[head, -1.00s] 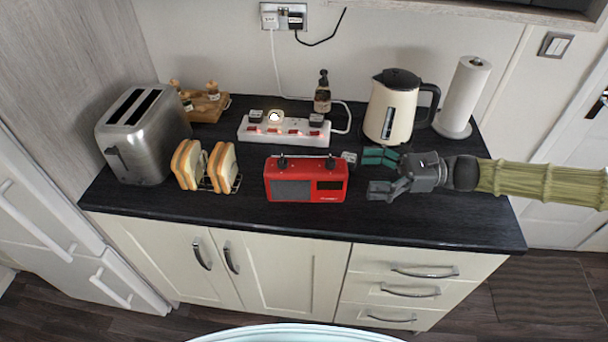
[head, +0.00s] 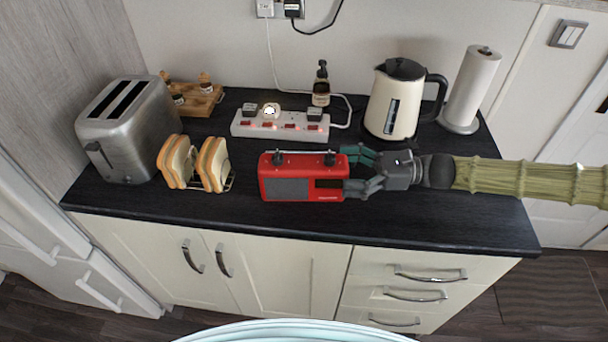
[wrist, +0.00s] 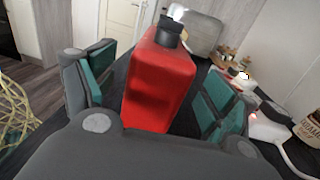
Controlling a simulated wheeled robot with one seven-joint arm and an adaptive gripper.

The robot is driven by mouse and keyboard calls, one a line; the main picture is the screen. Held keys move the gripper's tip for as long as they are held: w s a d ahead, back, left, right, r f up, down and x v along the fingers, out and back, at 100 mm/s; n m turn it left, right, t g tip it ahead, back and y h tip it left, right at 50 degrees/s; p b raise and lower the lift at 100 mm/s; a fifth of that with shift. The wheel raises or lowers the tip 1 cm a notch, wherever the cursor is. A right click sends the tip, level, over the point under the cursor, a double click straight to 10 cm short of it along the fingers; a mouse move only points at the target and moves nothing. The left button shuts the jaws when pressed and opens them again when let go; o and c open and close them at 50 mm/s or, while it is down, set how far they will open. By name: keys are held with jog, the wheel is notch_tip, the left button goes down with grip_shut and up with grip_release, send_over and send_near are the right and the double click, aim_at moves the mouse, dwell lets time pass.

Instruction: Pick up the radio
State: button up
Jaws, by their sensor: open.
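My gripper (head: 355,171) reaches in from the right at the radio's right end. In the wrist view the radio (wrist: 160,85) stands between the two teal-padded fingers of my gripper (wrist: 155,95). The fingers are open, one on each side of it, and a gap shows on the left side. The gap on the right side looks small, and I cannot tell whether that finger touches.
A white power strip (head: 280,127) lies close behind the radio. A cream kettle (head: 392,103) and a paper towel roll (head: 471,90) stand behind my gripper. A toast rack with bread (head: 197,165) and a toaster (head: 128,130) are on the left. The counter's front edge is near.

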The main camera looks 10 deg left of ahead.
aim_at(325, 168)
jog(key=shift+s+a+r+p, duration=0.2)
jog(key=shift+a+p, duration=0.35)
jog(key=shift+a, duration=0.45)
jog(key=shift+s+a+r+p, duration=0.15)
jog(key=shift+a+p, duration=0.35)
jog(key=shift+a, duration=1.2)
jog(key=shift+c, duration=0.4)
jog(key=c, duration=1.3)
